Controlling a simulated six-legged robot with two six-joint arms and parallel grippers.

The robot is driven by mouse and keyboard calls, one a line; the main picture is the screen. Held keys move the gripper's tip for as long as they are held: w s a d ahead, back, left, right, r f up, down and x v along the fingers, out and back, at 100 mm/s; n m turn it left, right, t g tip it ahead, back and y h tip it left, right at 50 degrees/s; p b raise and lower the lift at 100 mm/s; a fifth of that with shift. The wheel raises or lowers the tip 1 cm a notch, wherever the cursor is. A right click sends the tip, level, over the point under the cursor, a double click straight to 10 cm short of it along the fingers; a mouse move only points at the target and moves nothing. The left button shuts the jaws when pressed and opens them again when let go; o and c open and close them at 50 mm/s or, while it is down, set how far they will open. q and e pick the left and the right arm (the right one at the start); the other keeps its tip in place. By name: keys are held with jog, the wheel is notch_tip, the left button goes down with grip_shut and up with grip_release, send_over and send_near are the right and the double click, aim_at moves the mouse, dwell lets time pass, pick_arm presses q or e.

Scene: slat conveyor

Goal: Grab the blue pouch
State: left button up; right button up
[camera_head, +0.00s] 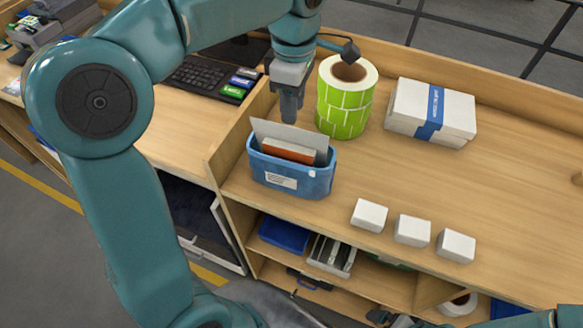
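The blue pouch (315,182) is an open-topped blue holder with a white label on its front. It stands upright near the left edge of the wooden counter. White sheets and an orange-red item stick up out of it. My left gripper (290,109) points down just above and behind the pouch's top, close to the upright sheets. Its fingers look like one narrow grey block from this angle, so I cannot tell whether they are open, and nothing shows held in them.
A green-labelled roll (345,105) stands close right of my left gripper. A white box with a blue band (432,112) lies further right. Several small white blocks, such as this one (369,216), line the front edge. A keyboard (208,79) lies left. The counter's right part is clear.

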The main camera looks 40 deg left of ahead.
aim_at(291, 167)
pick_arm(q)
jog(key=shift+d+f, duration=0.2)
jog(key=shift+f, duration=0.45)
jog(key=f, duration=0.5)
jog(key=shift+d, duration=0.25)
jog(key=shift+a, duration=0.1)
grip_shut()
jog(key=shift+w, duration=0.1)
dwell(0.4)
